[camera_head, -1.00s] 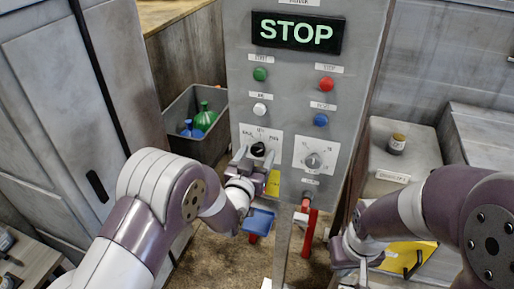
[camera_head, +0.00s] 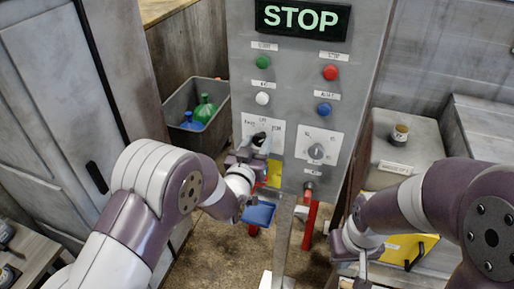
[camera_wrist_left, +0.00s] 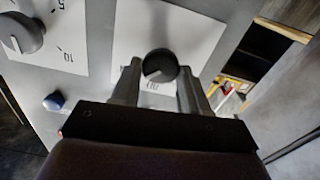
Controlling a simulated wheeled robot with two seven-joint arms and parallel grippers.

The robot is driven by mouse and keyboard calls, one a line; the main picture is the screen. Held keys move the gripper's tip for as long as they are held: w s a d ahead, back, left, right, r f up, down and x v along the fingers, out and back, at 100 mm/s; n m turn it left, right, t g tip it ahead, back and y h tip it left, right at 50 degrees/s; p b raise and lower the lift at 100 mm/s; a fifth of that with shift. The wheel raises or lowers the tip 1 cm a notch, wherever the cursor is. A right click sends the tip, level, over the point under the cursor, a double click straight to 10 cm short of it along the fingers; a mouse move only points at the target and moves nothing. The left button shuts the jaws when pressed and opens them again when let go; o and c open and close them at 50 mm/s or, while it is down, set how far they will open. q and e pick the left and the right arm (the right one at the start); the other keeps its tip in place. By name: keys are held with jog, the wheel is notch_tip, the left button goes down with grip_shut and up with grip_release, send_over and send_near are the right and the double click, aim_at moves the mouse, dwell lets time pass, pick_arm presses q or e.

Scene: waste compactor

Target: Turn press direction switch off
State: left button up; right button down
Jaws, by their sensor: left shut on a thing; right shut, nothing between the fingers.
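The press direction switch is a black rotary knob (camera_head: 259,138) on a white labelled plate of the grey control panel (camera_head: 290,105). My left gripper (camera_head: 255,147) is at this knob from below and in front, partly covering the plate. In the left wrist view the knob (camera_wrist_left: 160,66) sits between the two fingertips of the left gripper (camera_wrist_left: 158,78), which is shut on it. The knob's pointer and the label text are too small to read clearly. My right gripper (camera_head: 361,266) is low at the right, away from the panel, shut and empty.
A grey dial (camera_head: 315,151) sits right of the switch. Green (camera_head: 263,62), red (camera_head: 330,73), white (camera_head: 262,98) and blue (camera_head: 324,110) buttons are above, under a lit STOP display (camera_head: 303,18). A bin with bottles (camera_head: 178,95) stands at the left.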

pick_arm(q)
jog(key=n+b, duration=0.2)
jog(key=b, duration=0.1)
jog(key=n+b, duration=0.2)
jog(key=b, duration=0.1)
jog(key=n+b, duration=0.3)
jog(key=shift+a+f, duration=0.15)
jog(key=shift+f, duration=0.2)
jog(key=shift+r+n+b, duration=0.15)
jog(key=shift+n+b, duration=0.65)
jog(key=shift+b, duration=0.35)
jog(key=o, duration=1)
jog(key=shift+r, duration=0.1)
